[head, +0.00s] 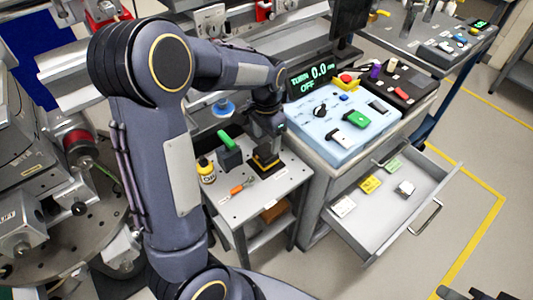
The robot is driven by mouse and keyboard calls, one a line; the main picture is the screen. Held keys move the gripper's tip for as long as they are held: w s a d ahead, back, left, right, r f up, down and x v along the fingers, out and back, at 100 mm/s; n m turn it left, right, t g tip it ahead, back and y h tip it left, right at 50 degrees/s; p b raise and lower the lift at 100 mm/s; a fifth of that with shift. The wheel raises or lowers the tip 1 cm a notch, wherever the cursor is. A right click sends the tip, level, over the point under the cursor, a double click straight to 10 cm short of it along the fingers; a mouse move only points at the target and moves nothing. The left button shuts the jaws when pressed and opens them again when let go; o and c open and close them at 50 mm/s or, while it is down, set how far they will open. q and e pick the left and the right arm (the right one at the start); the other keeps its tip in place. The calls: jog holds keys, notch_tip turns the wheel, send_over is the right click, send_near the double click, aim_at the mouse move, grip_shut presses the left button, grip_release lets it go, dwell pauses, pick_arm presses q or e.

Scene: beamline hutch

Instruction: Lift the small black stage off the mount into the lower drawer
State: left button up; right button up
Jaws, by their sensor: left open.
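My left arm comes down from the upper left, and its gripper (269,142) points down over a small grey side table (246,207). The gripper is open. Just below it is a small black stage (265,162) with a yellow-orange band, on a dark mount plate on the table. The gripper hides its top, and I cannot tell whether the fingers touch it. The lower drawer (405,221) is pulled out of the cabinet at the right. It holds a few small yellow, green and white items, with bare floor between them. My right gripper is not visible.
On the side table are a dark block with a green top (229,155), a yellow bottle (206,171) and an orange-handled tool (241,187). A pale blue control panel (342,127) and a TURN OFF display (312,79) stand above the drawer.

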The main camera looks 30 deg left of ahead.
aim_at(266, 150)
pick_arm(q)
notch_tip(266, 150, down, 6)
jog(key=shift+a+r, duration=0.1)
jog(key=c, duration=0.8)
jog(key=shift+r, duration=0.15)
